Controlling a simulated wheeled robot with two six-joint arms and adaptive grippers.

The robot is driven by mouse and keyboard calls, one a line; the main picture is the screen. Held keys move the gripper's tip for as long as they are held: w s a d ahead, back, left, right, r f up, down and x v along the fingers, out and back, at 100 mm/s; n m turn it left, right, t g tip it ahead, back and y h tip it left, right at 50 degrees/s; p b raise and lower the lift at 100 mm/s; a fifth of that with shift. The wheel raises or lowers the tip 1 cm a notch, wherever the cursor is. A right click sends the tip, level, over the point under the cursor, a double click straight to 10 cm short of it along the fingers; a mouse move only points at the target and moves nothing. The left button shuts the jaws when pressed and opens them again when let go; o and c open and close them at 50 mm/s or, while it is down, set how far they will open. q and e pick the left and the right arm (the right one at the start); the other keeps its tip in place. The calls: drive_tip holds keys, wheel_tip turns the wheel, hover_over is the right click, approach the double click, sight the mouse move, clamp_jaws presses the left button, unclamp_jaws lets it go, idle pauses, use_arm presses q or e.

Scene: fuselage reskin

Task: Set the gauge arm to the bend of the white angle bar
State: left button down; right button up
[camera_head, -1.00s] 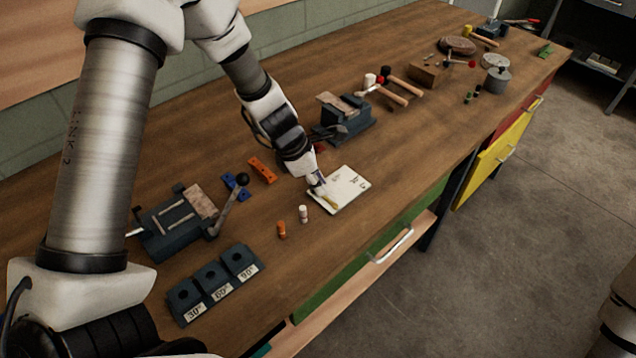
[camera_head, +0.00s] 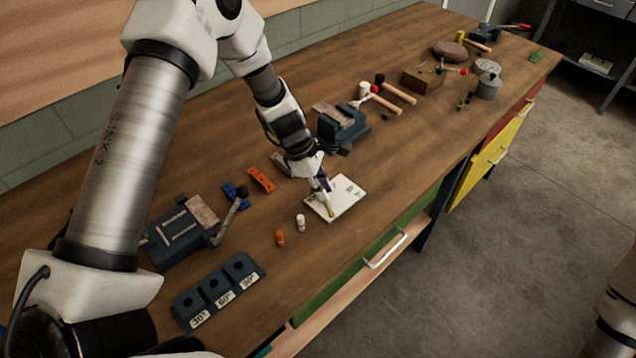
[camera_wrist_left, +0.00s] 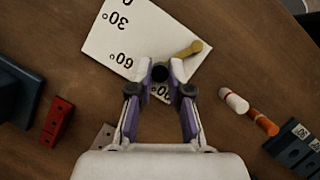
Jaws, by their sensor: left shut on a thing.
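The gauge is a white plate (camera_head: 347,196) lying flat on the bench, marked 30°, 60° and partly covered 90° in the left wrist view (camera_wrist_left: 104,42). Its brass gauge arm (camera_head: 329,208) also shows in the left wrist view (camera_wrist_left: 186,51). My left gripper (camera_wrist_left: 160,73) is over the plate, shut on a dark round knob at the gauge arm's near end, between the 60° and 90° marks. In the head view my left gripper (camera_head: 322,184) points down. A pale piece (camera_wrist_left: 103,138) beside it may be the white angle bar; most is hidden. My right gripper is out of view.
A white peg (camera_head: 300,222) and an orange peg (camera_head: 280,238) stand near the plate. Orange (camera_head: 261,179) and blue (camera_head: 236,194) bars lie left of it. A dark block labelled 30°, 60°, 90° (camera_head: 218,291), a bending tool (camera_head: 180,240) and a vise (camera_head: 345,122) flank the area.

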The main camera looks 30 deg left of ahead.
use_arm(q)
drive_tip(key=m, duration=0.2)
drive_tip(key=d+m+g, duration=0.1)
drive_tip(key=shift+w+d+f+m+g+p, duration=0.2)
drive_tip(key=shift+w+m+g+p, duration=0.1)
drive_tip(key=shift+w+m, duration=0.1)
drive_tip(key=shift+w+d+m+g, duration=0.15)
drive_tip(key=shift+d+m+g, duration=0.2)
drive_tip(key=shift+m, duration=0.45)
drive_tip(key=shift+w+d+m+g, duration=0.1)
drive_tip(key=shift+d+m+g, duration=0.2)
drive_tip(key=shift+m, duration=0.5)
drive_tip(key=shift+d, duration=0.1)
drive_tip(key=c, duration=1.1)
unclamp_jaws()
drive_tip(key=shift+w, duration=0.15)
drive_tip(key=shift+r, duration=0.1)
drive_tip(key=shift+w+a+r, duration=0.1)
drive_tip(key=shift+a+r, duration=0.1)
drive_tip(key=shift+r, duration=0.1)
drive_tip(key=v, duration=1.1)
